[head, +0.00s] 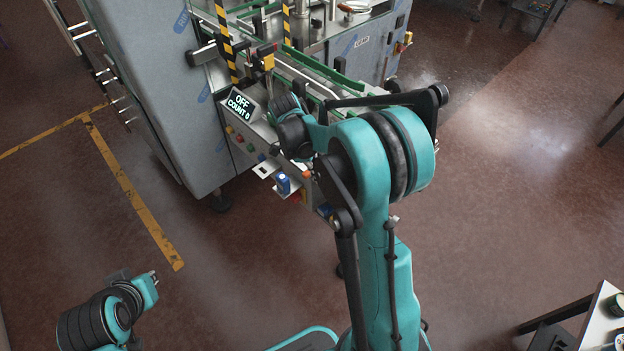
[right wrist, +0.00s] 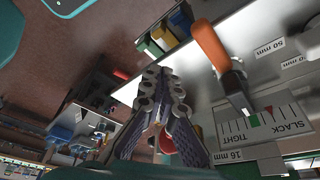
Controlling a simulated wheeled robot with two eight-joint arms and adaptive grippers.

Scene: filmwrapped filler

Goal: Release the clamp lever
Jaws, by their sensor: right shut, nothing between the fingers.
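The clamp lever has an orange handle (right wrist: 209,46) and a metal shank, and shows in the right wrist view right of my fingers. Below it is a scale plate (right wrist: 285,105) marked TIGHT and SLACK, with a green mark near the shank's end. My right gripper (right wrist: 161,78) is shut and empty, with its fingertips apart from the handle, to its left in the picture.
Colored blocks (right wrist: 163,37) lie beyond my fingers.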

